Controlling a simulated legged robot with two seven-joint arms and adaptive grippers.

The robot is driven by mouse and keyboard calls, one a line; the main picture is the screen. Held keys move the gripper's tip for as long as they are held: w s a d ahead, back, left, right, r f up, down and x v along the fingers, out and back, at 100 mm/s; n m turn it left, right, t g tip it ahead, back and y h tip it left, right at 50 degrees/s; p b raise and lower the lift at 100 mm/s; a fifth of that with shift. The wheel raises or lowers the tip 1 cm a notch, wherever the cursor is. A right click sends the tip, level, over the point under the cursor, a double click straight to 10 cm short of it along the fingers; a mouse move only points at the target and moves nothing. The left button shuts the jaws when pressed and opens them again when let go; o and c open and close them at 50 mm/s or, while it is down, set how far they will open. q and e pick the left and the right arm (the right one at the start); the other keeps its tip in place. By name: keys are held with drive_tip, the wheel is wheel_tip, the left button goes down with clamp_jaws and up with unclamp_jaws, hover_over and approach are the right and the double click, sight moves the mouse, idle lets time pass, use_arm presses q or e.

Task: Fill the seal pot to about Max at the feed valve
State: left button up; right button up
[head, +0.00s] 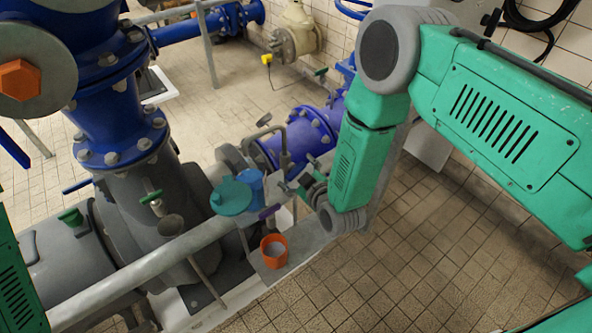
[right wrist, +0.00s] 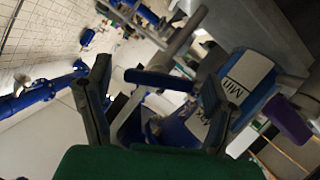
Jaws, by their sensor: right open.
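The seal pot (head: 250,183) is a blue vessel with a teal round lid or funnel (head: 231,197) beside it, left of my right gripper (head: 290,184). In the right wrist view the blue pot (right wrist: 238,96) carries white Min and Max labels, partly behind one finger; its liquid level cannot be made out. My right gripper (right wrist: 156,72) is open and empty, its dark fingers apart close to the pot. A purple lever (head: 269,211) sits just below the pot and also shows in the right wrist view (right wrist: 288,120); whether it is the feed valve is unclear. My left gripper is out of view.
An orange cup (head: 273,251) stands on a grey ledge below the pot. A grey rail (head: 150,268) runs across the front left. Large blue flanged pipes (head: 112,85) stand left and behind. The tiled floor (head: 420,260) at right is clear.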

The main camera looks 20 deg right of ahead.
drive_tip(key=shift+w+f, duration=0.15)
drive_tip(key=shift+w, duration=0.15)
drive_tip(key=c, duration=1.2)
drive_tip(key=shift+f+m+g+y+b, duration=0.1)
drive_tip(key=shift+m+g+y+b, duration=0.3)
drive_tip(key=shift+m, duration=0.4)
drive_tip(key=shift+m+y+b, duration=0.55)
drive_tip(key=shift+m+y, duration=0.05)
drive_tip(key=shift+m, duration=0.3)
drive_tip(key=o, duration=1.2)
